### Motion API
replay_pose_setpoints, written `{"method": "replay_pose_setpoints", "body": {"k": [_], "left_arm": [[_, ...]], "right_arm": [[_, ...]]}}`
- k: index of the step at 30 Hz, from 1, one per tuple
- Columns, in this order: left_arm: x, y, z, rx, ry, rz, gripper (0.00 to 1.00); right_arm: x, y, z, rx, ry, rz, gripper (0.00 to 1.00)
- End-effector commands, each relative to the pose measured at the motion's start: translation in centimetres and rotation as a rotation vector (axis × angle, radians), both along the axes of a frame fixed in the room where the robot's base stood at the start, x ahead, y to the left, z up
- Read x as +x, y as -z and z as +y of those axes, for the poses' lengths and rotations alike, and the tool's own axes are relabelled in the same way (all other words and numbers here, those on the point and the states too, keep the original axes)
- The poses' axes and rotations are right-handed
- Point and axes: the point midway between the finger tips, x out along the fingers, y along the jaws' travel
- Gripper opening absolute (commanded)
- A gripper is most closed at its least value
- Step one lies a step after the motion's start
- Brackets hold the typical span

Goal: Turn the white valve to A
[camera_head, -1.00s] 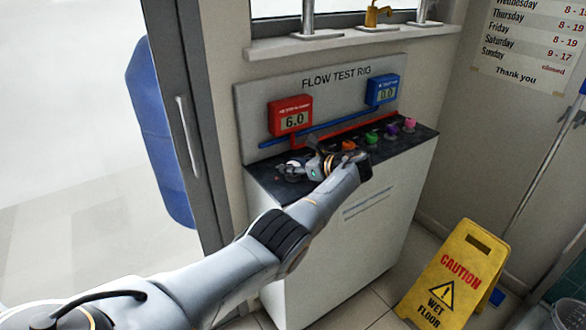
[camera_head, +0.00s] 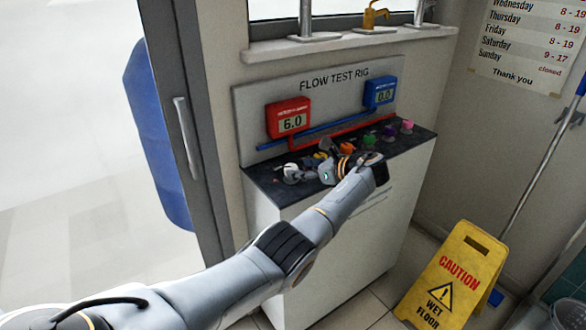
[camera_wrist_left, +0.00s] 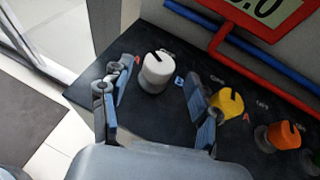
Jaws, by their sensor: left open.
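The white valve (camera_wrist_left: 157,72) is a round knob with a dark slot on top, on the black top of the flow test rig. In the left wrist view a red A mark is on its left and a blue B mark on its right. The slot points away from my gripper, between the marks. My left gripper (camera_wrist_left: 160,92) is open, one finger on each side of the knob, with visible gaps. In the head view the white valve (camera_head: 291,171) shows just left of my left gripper (camera_head: 308,172). My right gripper is not in view.
A yellow valve (camera_wrist_left: 228,105) stands close beyond my right finger, then an orange valve (camera_wrist_left: 285,136). Green (camera_head: 369,139), purple (camera_head: 389,131) and pink (camera_head: 407,126) valves follow. Red (camera_head: 289,118) and blue (camera_head: 380,92) displays read 6.0 and 0.0. A wet floor sign (camera_head: 452,275) stands right.

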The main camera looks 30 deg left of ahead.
Motion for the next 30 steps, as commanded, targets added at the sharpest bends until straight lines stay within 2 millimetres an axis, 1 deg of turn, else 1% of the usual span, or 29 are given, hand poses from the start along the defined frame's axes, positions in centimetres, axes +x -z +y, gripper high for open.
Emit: {"method": "replay_pose_setpoints", "body": {"k": [1, 6, 9, 12, 16, 30], "left_arm": [[-0.1, -0.4, -1.2, -0.001, 0.003, -0.002, 0.61], [-0.5, -1.7, -4.2, -0.001, 0.002, 0.000, 0.61], [-0.6, -2.2, -5.5, 0.000, 0.001, 0.001, 0.61], [-0.7, -2.6, -6.2, 0.000, 0.001, 0.001, 0.61], [-0.8, -2.7, -6.6, 0.000, 0.000, 0.001, 0.61], [-0.8, -2.7, -6.6, 0.000, 0.000, 0.001, 0.61]], "right_arm": [[0.0, 0.0, 0.0, 0.001, 0.000, 0.000, 0.40], [0.0, 0.0, 0.1, 0.001, 0.001, 0.000, 0.40], [0.0, 0.0, 0.1, 0.001, 0.001, 0.000, 0.40], [0.0, 0.0, 0.1, 0.002, 0.001, 0.000, 0.40], [0.0, 0.0, 0.1, 0.002, 0.001, 0.000, 0.40], [0.0, 0.0, 0.2, 0.002, 0.001, 0.000, 0.40]]}}
